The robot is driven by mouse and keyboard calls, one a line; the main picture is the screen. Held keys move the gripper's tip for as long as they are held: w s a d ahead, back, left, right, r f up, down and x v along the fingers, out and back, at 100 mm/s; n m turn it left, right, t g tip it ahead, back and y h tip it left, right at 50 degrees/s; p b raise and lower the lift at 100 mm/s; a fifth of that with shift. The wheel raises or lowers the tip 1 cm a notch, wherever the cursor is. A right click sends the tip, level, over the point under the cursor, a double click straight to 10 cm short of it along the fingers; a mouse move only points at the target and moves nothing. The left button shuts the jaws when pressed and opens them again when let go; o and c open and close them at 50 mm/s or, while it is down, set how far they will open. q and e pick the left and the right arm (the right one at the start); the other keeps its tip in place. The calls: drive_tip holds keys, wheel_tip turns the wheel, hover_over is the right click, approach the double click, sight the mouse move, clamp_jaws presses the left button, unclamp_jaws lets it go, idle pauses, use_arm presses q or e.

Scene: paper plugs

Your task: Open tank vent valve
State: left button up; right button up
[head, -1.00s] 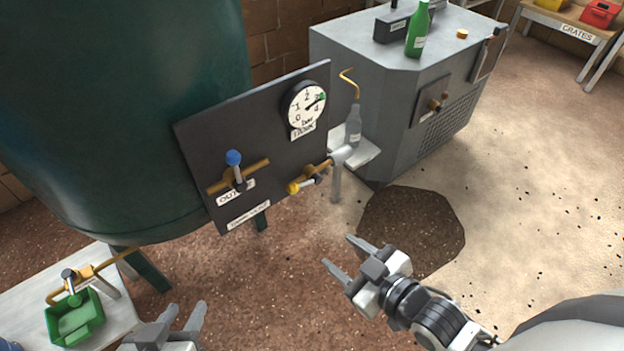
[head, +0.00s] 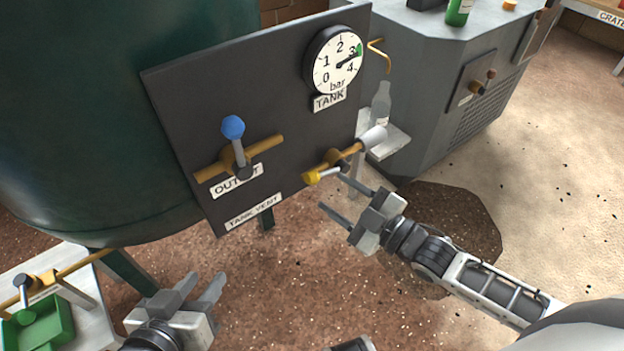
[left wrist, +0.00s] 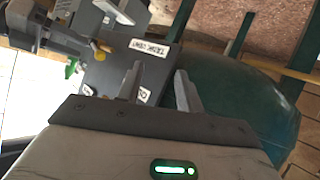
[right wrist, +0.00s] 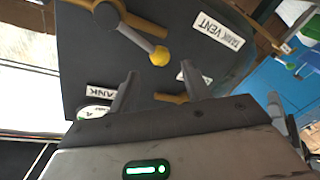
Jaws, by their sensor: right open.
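The tank vent valve has a short lever with a yellow knob (head: 312,178) on a brass pipe at the dark panel's lower right edge. The TANK VENT label (head: 253,212) is on the panel's lower edge. My right gripper (head: 338,197) is open and empty, below and right of the knob, apart from it. My left gripper (head: 203,281) is open and empty, low at the left.
The panel (head: 275,100) also carries a blue-knobbed OUTLET valve (head: 233,127) and a gauge (head: 335,62) reading a little above 3 bar. The green tank (head: 90,120) stands behind. A bottle (head: 381,104) stands on a small shelf right of the panel. A green bin (head: 40,325) is at lower left.

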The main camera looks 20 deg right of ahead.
sight(318, 181)
drive_tip(key=b+x, duration=0.1)
drive_tip(key=x, duration=0.5)
drive_tip(key=shift+w+a, duration=0.15)
drive_tip(key=shift+w, duration=0.15)
use_arm(q)
drive_tip(key=shift+w+d+r+t, duration=0.15)
drive_tip(key=shift+d+r+t, duration=0.15)
drive_tip(key=shift+r+t, duration=0.35)
use_arm(e)
drive_tip(key=shift+w+a, duration=0.1)
drive_tip(key=shift+w, duration=0.1)
